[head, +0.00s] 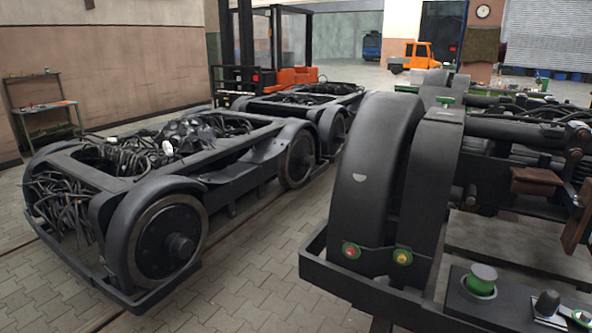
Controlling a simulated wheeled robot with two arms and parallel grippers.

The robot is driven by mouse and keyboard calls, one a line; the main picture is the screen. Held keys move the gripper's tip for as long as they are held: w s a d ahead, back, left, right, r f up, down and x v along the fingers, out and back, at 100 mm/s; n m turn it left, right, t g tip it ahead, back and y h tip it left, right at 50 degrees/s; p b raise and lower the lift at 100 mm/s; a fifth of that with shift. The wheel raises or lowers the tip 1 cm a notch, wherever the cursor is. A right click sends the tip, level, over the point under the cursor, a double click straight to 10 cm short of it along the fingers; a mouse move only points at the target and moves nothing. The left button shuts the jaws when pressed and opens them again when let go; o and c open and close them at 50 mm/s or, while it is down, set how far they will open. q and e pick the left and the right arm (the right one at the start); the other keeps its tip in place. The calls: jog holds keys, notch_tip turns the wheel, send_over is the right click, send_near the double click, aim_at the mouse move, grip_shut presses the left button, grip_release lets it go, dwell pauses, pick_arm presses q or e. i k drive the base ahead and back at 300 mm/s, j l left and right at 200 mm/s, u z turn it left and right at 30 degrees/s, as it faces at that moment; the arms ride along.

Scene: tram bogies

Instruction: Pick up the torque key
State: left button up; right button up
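I cannot make out a torque key in the head view. It may be hidden or too small to tell among the parts on the bogies or on the workbench. A workbench (46,106) with small unclear items on it stands against the left wall. Neither of my grippers shows in this view.
A black bogie (150,185) with cables stands on rails at the left. Another bogie (345,262) fills the right foreground, close to me. A paved lane (262,262) runs between them. A forklift (290,78) and an orange vehicle (417,56) stand farther back.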

aim_at(445, 101)
jog(key=i+j+u, duration=0.25)
jog(key=u, duration=0.25)
jog(key=i+j+u, duration=0.2)
jog(key=u, duration=0.25)
jog(key=i+u, duration=0.35)
jog(key=u, duration=0.15)
jog(key=i+j, duration=0.1)
jog(key=i, duration=0.75)
jog(key=i+l+z, duration=0.1)
jog(key=i+z, duration=0.2)
jog(key=z, duration=0.2)
jog(key=i+z, duration=0.3)
jog(key=z, duration=0.15)
jog(key=i+z, duration=0.25)
jog(key=z, duration=0.25)
